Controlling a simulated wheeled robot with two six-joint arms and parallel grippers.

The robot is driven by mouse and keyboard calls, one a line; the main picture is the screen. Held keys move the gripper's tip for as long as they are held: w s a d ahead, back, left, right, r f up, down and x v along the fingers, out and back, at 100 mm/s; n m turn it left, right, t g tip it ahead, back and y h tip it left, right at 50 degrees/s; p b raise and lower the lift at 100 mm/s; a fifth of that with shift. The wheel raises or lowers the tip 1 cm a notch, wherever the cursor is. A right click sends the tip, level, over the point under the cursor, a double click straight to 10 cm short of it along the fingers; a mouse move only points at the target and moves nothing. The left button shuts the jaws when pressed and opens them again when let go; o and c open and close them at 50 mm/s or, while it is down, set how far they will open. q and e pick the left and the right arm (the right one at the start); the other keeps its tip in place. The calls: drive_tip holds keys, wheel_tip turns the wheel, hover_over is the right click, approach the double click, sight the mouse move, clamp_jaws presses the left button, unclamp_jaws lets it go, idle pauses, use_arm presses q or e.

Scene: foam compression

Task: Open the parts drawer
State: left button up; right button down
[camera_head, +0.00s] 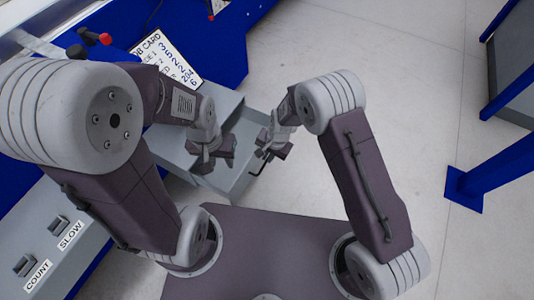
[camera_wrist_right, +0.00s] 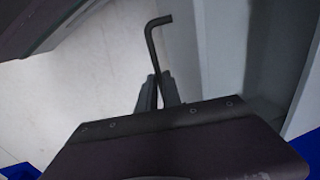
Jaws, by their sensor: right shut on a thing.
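The grey drawer (camera_head: 232,184) stands pulled out of the blue and grey bench, with its open inside showing. My left gripper (camera_head: 208,164) is over the drawer, near its front; its fingers are too small to tell whether they are open or shut, and whether it touches the drawer is unclear. My right gripper (camera_head: 268,153) is at the drawer's right side, shut on a black L-shaped hex key (camera_head: 261,166). In the right wrist view, the hex key (camera_wrist_right: 152,50) sticks out from between the fingers (camera_wrist_right: 160,92), beside the grey drawer wall (camera_wrist_right: 218,60).
A blue-legged frame (camera_head: 500,165) stands at right; the floor (camera_head: 420,70) between is clear.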

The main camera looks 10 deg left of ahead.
idle(0.3)
drive_tip(key=c, duration=1.5)
unclamp_jaws()
drive_tip(key=r+p, duration=0.2)
drive_tip(key=r, duration=0.1)
drive_tip(key=d+r+p, duration=0.1)
drive_tip(key=r+p, duration=0.1)
drive_tip(key=r, duration=0.1)
drive_tip(key=r+p, duration=0.1)
drive_tip(key=r, duration=0.2)
drive_tip(key=shift+s+d+p, duration=0.3)
drive_tip(key=shift+p, duration=0.1)
drive_tip(key=shift+f, duration=0.1)
